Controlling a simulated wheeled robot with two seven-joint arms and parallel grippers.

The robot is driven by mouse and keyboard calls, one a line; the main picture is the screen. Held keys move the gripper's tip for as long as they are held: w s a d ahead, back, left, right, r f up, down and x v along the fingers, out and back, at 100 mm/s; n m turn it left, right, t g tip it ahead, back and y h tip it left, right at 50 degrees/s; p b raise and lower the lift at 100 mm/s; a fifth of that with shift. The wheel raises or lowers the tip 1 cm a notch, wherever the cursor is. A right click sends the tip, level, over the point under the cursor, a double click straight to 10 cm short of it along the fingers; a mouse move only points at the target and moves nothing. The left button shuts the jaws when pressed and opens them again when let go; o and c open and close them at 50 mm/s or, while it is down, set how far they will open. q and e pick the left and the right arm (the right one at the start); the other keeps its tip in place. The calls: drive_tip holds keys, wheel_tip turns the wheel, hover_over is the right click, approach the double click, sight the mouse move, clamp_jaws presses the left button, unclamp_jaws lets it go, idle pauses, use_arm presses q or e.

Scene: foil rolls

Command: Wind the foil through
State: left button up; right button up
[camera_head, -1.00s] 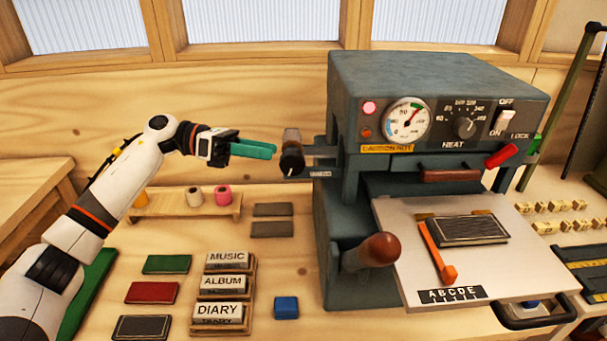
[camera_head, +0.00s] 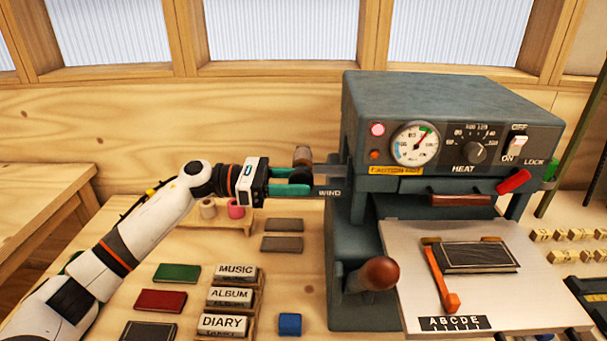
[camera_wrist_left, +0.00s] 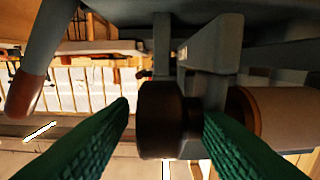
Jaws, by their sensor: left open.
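The grey press (camera_head: 450,105) has a bracket marked WIND on its left side. A brown foil roll (camera_head: 302,155) sits on this bracket; it also shows at the right of the left wrist view (camera_wrist_left: 280,115). My left gripper (camera_head: 302,182) is open at the bracket, its green fingers on either side of a dark round winding knob (camera_wrist_left: 160,118). In the left wrist view the knob lies between the fingertips, and I cannot tell whether they touch it. In the head view the fingers mostly hide the knob. My right gripper is out of view.
A white roll (camera_head: 208,209) and a pink roll (camera_head: 236,211) stand on a small wooden rack behind my left arm. A brown-knobbed lever (camera_head: 380,273) sticks out at the press front. A dark book (camera_head: 475,257) lies on the press bed. Label blocks (camera_head: 231,297) stand front left.

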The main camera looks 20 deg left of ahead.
use_arm(q)
drive_tip(key=shift+w+d, duration=0.25)
drive_tip(key=shift+d, duration=0.55)
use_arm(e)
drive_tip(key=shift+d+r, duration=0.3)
use_arm(q)
drive_tip(key=shift+c, duration=0.4)
clamp_jaws()
drive_tip(key=shift+y+p, duration=0.3)
drive_tip(key=shift+p, duration=0.05)
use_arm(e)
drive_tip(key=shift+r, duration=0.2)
